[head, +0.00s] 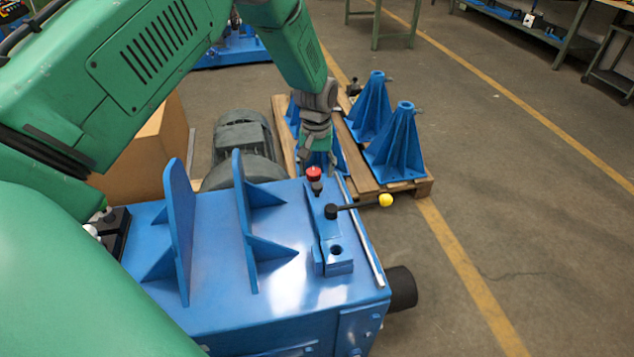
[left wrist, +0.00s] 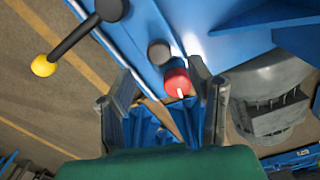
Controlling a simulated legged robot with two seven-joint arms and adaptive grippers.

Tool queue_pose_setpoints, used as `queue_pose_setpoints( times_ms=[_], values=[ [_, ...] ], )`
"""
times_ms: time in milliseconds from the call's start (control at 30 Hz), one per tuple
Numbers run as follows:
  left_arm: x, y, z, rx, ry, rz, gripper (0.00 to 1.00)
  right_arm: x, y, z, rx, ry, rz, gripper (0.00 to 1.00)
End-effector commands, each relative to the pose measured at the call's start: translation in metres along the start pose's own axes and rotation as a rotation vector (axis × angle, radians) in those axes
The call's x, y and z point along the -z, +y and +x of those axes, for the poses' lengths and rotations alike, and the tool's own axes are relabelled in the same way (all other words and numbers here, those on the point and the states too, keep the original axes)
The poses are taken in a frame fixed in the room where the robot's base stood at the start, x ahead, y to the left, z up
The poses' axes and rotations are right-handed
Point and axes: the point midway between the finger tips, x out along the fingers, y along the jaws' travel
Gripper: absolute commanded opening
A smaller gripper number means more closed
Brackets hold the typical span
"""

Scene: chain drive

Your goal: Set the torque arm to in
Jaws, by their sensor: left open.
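A blue machine (head: 285,275) has a red knob (head: 314,173) on a dark stem at its far edge. Beside it is a black lever (head: 352,207) with a yellow ball end (head: 385,200), pointing right. I cannot tell which of these is the torque arm. My left gripper (head: 318,158) is open, just beyond and above the red knob. In the left wrist view the red knob (left wrist: 177,82) shows between the spread fingers (left wrist: 168,92), with no visible grip on it. The yellow ball (left wrist: 43,66) is clear of the fingers there. My right gripper is out of view.
Upright blue plates (head: 243,205) stand on the machine to the left. A grey motor (head: 243,138) lies behind it. Blue stands (head: 397,148) sit on a wooden pallet (head: 362,172) at the far right. The floor to the right is clear.

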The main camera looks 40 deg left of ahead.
Motion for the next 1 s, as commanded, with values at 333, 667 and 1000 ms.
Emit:
queue_pose_setpoints(
  times_ms=[333,667,1000],
  values=[
    [0.001,0.000,-0.051,0.000,0.000,0.000,0.47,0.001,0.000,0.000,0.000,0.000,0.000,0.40],
    [0.001,-0.001,-0.055,0.001,-0.001,0.000,0.47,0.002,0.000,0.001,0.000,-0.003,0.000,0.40],
    [0.001,-0.001,-0.054,0.001,-0.001,0.000,0.47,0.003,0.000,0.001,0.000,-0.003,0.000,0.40]
  ],
)
